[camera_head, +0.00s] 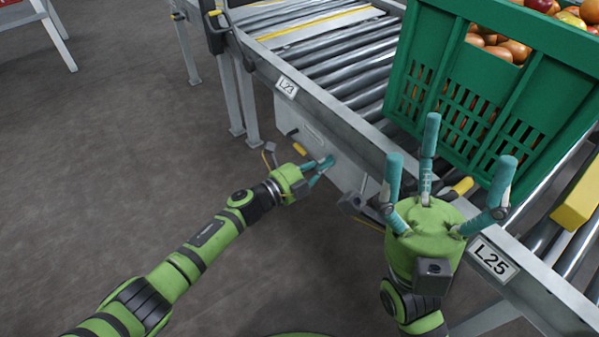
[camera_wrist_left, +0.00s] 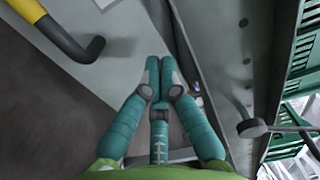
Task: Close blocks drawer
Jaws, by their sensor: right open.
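A plain grey panel (camera_head: 312,135) hangs under the conveyor's side rail; I cannot tell whether it is the blocks drawer or how far any drawer stands open. My right gripper (camera_head: 445,155) is open and empty, fingers spread upward in front of the green crate.
A green crate (camera_head: 484,138) of tomatoes stands on the roller conveyor (camera_head: 345,60). A yellow-and-black bent handle (camera_wrist_left: 65,35) shows in the left wrist view, with a grey knobbed lever (camera_wrist_left: 252,128) at right. A yellow block-like piece (camera_head: 577,203) lies at right.

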